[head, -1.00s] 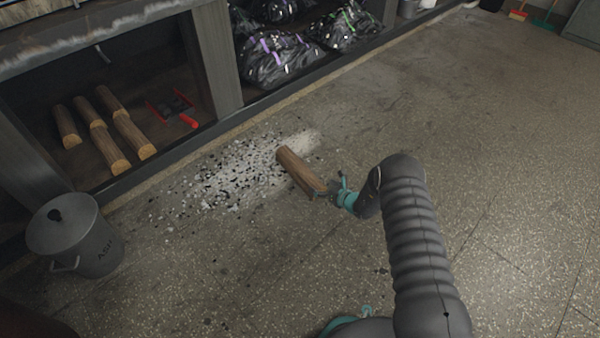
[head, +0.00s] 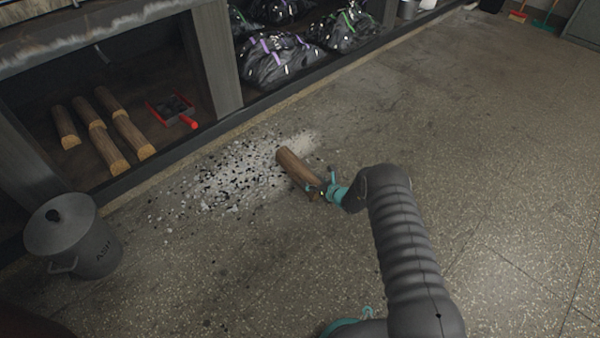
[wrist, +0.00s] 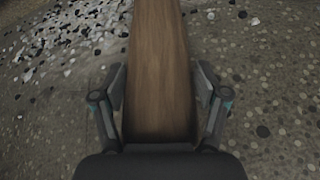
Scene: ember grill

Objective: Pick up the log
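A brown log (head: 296,166) lies on the floor at the middle of the head view, its far end in spilled ash. In the wrist view the log (wrist: 160,60) runs up the centre, and its near end is hidden behind my gripper's body. My gripper (head: 322,184) is at the log's near end. In the wrist view, my gripper (wrist: 160,85) has one finger on each side of the log. The fingers are spread and very close to its sides; I see no firm grip.
Grey and black ash (head: 225,178) is scattered around the log's far end. A lidded ash bin (head: 78,240) stands at left. Several logs (head: 130,135) and a red-handled tool (head: 175,109) lie on the low shelf, beside dark bags (head: 280,60).

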